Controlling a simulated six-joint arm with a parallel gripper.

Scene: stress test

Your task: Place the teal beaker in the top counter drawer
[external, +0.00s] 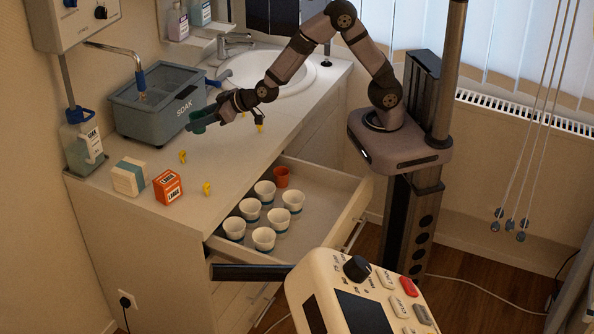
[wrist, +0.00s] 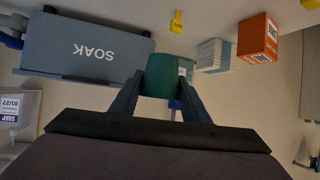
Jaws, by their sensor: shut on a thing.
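The teal beaker (wrist: 161,76) is held between the two fingers of my gripper (wrist: 160,100), seen in the wrist view. In the external view my gripper (external: 212,119) is above the counter, just right of the grey SOAK tub, with the teal beaker (external: 199,122) partly hidden at its fingers. The top counter drawer (external: 330,205) is pulled open below the counter's front edge. Bare drawer floor shows to the right of the cups.
The SOAK tub (external: 157,102), a white-and-blue box (external: 129,177), an orange box (external: 167,187) and yellow pieces (external: 207,188) are on the counter. A sink (external: 285,72) lies at the back. A cream control panel (external: 360,295) stands in the foreground near the drawer.

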